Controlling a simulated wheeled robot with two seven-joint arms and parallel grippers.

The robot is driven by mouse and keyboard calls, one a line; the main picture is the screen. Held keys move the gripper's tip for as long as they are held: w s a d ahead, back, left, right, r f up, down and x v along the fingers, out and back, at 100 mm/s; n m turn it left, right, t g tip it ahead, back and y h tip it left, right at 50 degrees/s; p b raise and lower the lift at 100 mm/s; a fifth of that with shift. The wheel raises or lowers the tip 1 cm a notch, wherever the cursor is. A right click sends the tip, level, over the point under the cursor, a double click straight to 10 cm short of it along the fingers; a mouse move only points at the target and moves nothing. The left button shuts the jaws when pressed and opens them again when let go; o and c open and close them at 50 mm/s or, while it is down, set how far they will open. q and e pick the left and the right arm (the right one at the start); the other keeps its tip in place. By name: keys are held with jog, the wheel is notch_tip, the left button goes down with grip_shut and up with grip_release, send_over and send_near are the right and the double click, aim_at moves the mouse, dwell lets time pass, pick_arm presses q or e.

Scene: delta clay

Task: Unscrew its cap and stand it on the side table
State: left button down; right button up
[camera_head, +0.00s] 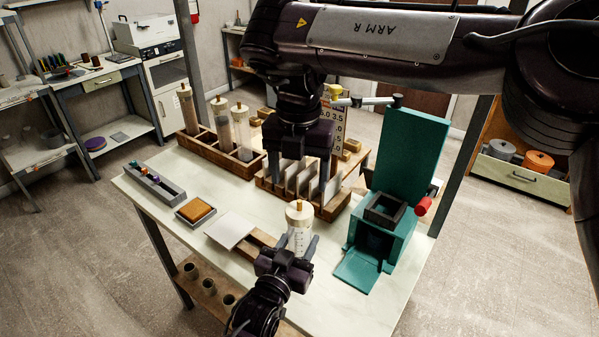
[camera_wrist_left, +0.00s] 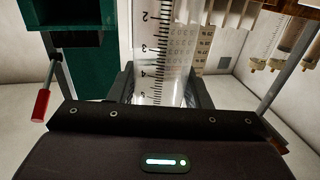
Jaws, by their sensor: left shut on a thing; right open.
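A clear graduated cylinder (camera_head: 299,238) stands upright near the front of the pale table (camera_head: 385,310). Its cream cap (camera_head: 299,212) with an orange knob is on top. My left gripper (camera_head: 298,247) is shut on the cylinder's body, below the cap. In the left wrist view the cylinder (camera_wrist_left: 162,60) shows its printed scale between the left fingers (camera_wrist_left: 162,92); its cap is out of that view. My right gripper (camera_head: 302,183) is open and empty, pointing down above and behind the cap, in front of the wooden slotted rack. I cannot tell which surface is the side table.
A teal box with an open lid (camera_head: 413,155) stands close on the right. The slotted rack (camera_head: 272,186) is behind the cylinder. A wooden rack (camera_head: 203,150) holds three capped cylinders at the back left. A white tile (camera_head: 229,230) and tray (camera_head: 196,221) lie left.

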aim_at(300, 201)
jog(key=m, duration=1.3)
jog(key=shift+m, duration=0.3)
jog(key=m, duration=0.6)
jog(key=shift+m, duration=0.3)
jog(key=m, duration=0.6)
jog(key=shift+m, duration=0.3)
jog(key=shift+d+f, duration=0.1)
jog(key=shift+f, duration=3.95)
jog(key=shift+c, duration=0.2)
